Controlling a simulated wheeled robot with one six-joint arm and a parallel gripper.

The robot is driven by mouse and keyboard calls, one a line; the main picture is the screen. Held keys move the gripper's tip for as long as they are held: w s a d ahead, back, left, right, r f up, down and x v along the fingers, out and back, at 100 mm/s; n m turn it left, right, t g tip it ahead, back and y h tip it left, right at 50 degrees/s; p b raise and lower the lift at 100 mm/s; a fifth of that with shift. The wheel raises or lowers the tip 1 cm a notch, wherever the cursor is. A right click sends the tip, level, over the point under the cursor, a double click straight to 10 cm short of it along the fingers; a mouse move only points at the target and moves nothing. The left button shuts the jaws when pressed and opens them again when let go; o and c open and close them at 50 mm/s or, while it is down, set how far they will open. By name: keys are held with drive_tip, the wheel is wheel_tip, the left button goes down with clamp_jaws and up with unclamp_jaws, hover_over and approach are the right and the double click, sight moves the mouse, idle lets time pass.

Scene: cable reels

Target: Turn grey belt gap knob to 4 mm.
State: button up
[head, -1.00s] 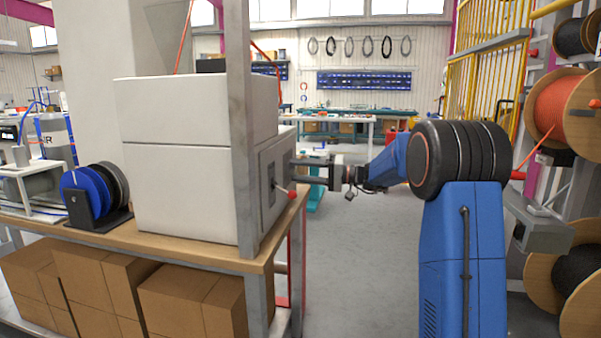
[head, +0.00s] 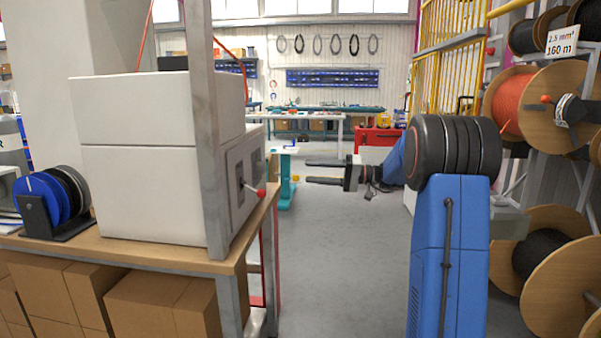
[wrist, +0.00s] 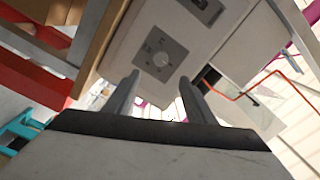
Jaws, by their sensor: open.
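The white machine (head: 160,155) stands on a wooden bench, with grey control plates on its right side. In the wrist view, a round grey knob (wrist: 161,61) sits on a dark grey square plate (wrist: 178,50) with small marks around it. The marks are too small to read, so I cannot tell the knob's setting. My gripper (head: 307,171) is open and empty, to the right of the machine with a clear gap. Its two fingers in the wrist view (wrist: 158,84) point towards the machine's side, with the knob's plate beyond them and apart.
A red-tipped lever (head: 260,192) sticks out from a nearer plate on the machine. A grey post (head: 212,120) stands in front of it. Cable reels (head: 555,100) fill the rack at right. The floor (head: 340,260) between bench and my arm is clear.

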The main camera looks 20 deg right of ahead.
drive_tip(key=shift+v, duration=0.9)
drive_tip(key=s+a+f+g+h, duration=0.3)
drive_tip(key=s+a+f+h, duration=0.1)
drive_tip(key=s+a, duration=0.7)
drive_tip(key=s+a+f+g+h, duration=0.35)
drive_tip(key=s+a, duration=0.55)
drive_tip(key=s, duration=0.3)
drive_tip(key=s+d+f+h, duration=0.1)
drive_tip(key=s+f+h, duration=0.1)
drive_tip(key=s+f, duration=0.2)
drive_tip(key=s+d+f+t+h, duration=0.1)
drive_tip(key=s+d+f+h, duration=0.1)
drive_tip(key=s, duration=0.9)
drive_tip(key=s+d+f+t+h, duration=0.1)
drive_tip(key=s+f+h, duration=0.3)
drive_tip(key=s+f, duration=0.2)
drive_tip(key=shift+s+d+f, duration=0.2)
drive_tip(key=shift+s+d, duration=0.2)
drive_tip(key=shift+s, duration=0.25)
